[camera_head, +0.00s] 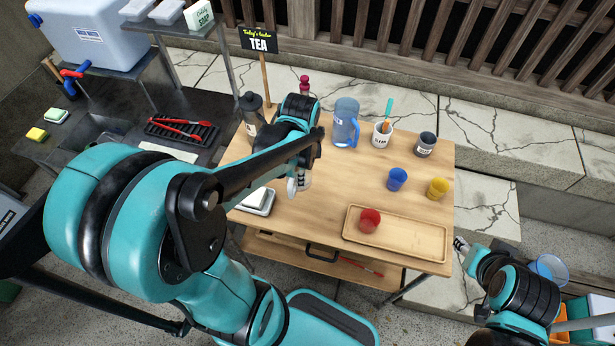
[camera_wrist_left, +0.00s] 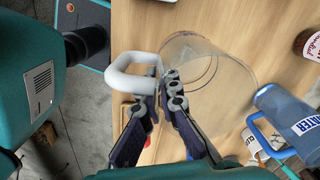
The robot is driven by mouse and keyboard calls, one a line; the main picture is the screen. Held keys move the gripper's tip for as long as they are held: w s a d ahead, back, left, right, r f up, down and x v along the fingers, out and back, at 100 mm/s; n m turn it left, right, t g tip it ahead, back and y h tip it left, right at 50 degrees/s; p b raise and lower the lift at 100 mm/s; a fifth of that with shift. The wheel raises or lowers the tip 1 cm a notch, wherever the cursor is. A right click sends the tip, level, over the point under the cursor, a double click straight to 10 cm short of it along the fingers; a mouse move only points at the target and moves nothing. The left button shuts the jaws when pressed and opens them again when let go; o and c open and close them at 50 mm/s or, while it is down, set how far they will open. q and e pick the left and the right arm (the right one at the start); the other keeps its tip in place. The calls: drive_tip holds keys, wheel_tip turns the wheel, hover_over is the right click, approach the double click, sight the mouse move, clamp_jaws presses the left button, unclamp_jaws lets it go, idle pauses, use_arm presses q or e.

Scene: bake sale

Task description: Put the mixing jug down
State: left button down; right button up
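The mixing jug is a clear, empty-looking vessel (camera_wrist_left: 215,75) with a white loop handle (camera_wrist_left: 122,83) in the left wrist view. My left gripper (camera_wrist_left: 163,82) has its fingers close together on the handle. In the head view my left forearm hides most of the gripper, and only a small part of the jug (camera_head: 305,181) shows below the arm, over the left part of the wooden table (camera_head: 330,195). I cannot tell whether its base touches the table. My right gripper (camera_head: 461,245) is off the table's right edge, small and with nothing visible in it.
A blue water pitcher (camera_head: 345,123) stands behind and right of the jug. A white pot (camera_head: 381,138), dark cup (camera_head: 425,145), blue cup (camera_head: 397,179) and yellow cup (camera_head: 437,188) stand right. A wooden tray (camera_head: 411,236) holds a red cup (camera_head: 369,220). A scale (camera_head: 256,202) is left. Mid-table is clear.

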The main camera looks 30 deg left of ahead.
use_arm(q)
drive_tip(key=shift+w+a+f+b, duration=0.25)
drive_tip(key=shift+w+f+b, duration=0.3)
drive_tip(key=shift+w+f, duration=0.7)
drive_tip(key=shift+w+a+f+b, duration=0.2)
drive_tip(key=shift+w+f+b, duration=0.35)
drive_tip(key=shift+w+f, duration=0.65)
drive_tip(key=shift+w+a+f+b, duration=0.25)
drive_tip(key=shift+w+f+b, duration=0.45)
drive_tip(key=shift+f, duration=0.9)
drive_tip(key=shift+w, duration=0.1)
drive_tip(key=shift+f, duration=0.1)
drive_tip(key=c, duration=1.7)
unclamp_jaws()
